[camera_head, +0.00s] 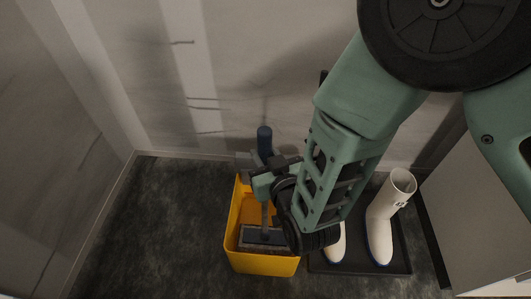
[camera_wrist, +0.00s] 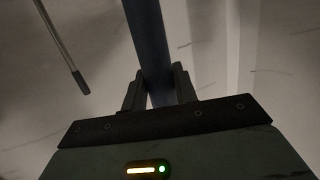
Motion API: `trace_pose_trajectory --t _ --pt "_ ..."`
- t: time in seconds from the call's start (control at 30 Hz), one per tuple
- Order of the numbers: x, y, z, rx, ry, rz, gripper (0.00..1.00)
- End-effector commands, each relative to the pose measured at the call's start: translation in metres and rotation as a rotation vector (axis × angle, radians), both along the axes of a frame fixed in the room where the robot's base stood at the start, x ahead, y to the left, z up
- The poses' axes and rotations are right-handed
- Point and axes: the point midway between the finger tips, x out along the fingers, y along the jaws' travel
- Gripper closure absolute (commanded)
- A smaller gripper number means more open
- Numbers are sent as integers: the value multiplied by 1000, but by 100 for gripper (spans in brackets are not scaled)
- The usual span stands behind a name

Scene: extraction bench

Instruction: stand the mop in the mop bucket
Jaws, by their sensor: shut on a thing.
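The yellow mop bucket (camera_head: 236,215) stands on the dark floor near the back wall. The mop (camera_head: 265,140) has a blue upper handle, a thin grey pole and a flat grey-blue head. It looks about upright, with its head within the bucket's walls; I cannot tell whether the head touches the bottom. My gripper (camera_head: 265,166) is above the bucket's back part, shut on the blue handle. The wrist view shows the handle (camera_wrist: 148,40) between the fingers of my gripper (camera_wrist: 158,85). My arm covers the bucket's right side.
A black tray (camera_head: 398,262) right of the bucket holds white boots (camera_head: 381,225), one partly hidden by my arm. A grey cabinet (camera_head: 478,215) stands at the far right. A thin rod (camera_wrist: 62,45) shows in the wrist view. The floor (camera_head: 170,220) left of the bucket is clear.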

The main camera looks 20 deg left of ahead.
Motion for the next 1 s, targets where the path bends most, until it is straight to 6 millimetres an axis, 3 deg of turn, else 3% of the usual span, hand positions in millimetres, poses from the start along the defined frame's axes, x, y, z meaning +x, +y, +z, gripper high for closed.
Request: trace_pose_trajectory --t 0.6,1.0 --pt "0 1 -54 4 -3 0 100" --pt "0 1 -71 4 -3 0 100"
